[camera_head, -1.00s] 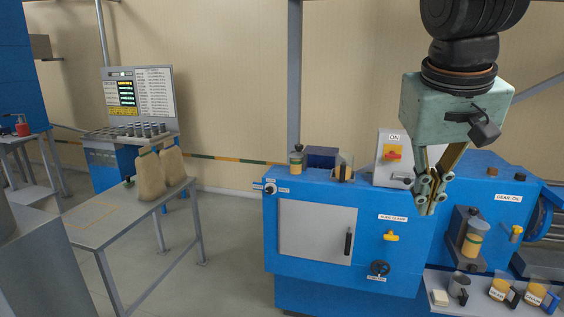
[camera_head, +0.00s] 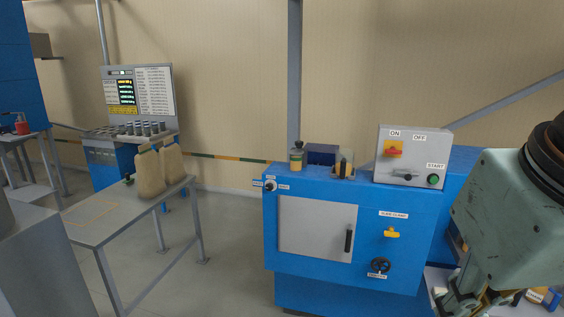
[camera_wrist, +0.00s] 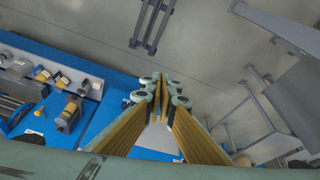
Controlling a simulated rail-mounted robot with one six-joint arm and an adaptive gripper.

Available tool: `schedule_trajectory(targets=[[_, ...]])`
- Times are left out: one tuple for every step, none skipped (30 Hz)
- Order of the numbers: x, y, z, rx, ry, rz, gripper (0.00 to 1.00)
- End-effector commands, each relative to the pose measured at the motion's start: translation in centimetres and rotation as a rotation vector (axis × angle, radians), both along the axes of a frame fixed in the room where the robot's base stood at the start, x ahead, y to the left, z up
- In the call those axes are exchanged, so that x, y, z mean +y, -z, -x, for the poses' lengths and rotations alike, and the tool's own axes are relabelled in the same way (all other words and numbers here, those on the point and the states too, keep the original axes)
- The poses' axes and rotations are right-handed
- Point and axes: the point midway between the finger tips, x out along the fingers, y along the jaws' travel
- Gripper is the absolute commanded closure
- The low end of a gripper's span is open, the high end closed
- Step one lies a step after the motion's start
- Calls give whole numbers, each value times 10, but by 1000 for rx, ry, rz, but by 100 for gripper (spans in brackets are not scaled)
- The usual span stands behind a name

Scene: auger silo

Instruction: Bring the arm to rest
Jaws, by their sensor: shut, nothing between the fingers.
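My gripper (camera_wrist: 162,92) shows in the wrist view with its two fingers drawn together at the tips and nothing between them. In the head view my gripper (camera_head: 470,300) is at the lower right, in front of the blue machine, and its fingertips are cut off by the bottom edge. The green-grey wrist housing hides the right part of the machine there.
The blue machine (camera_head: 300,278) carries a control box (camera_head: 413,155) with ON, OFF and START labels. A grey table (camera_head: 110,215) with two tan sacks (camera_head: 150,176) stands at the left. The floor (camera_head: 225,270) between them is clear.

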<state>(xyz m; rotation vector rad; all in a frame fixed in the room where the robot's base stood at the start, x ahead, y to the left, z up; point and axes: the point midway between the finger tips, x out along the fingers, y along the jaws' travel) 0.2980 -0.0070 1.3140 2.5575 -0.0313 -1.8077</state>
Motion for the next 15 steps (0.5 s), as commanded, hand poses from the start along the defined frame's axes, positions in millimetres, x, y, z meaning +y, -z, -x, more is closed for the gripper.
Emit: schedule_trajectory(targets=[[2,4,7,-2,-3,-4,100],[3,7,11,-2,-4,-7,100],[4,9,15,-2,-6,-11,100],[5,10,17,-3,-7,-12,100],[5,11,20,-3,-8,-14,100],[6,13,22,-3,-9,-15,100],[6,14,23,-3,-10,-16,100],[7,15,25,-3,-10,-17,100],[7,15,26,-3,-11,-17,100],[7,16,26,-3,-12,-18,100],[7,16,26,-3,-12,-18,100],[7,16,27,-3,-12,-18,100],[7,16,27,-3,-12,-18,100],[7,16,26,-3,-12,-18,100],[7,16,26,-3,-12,-18,100]])
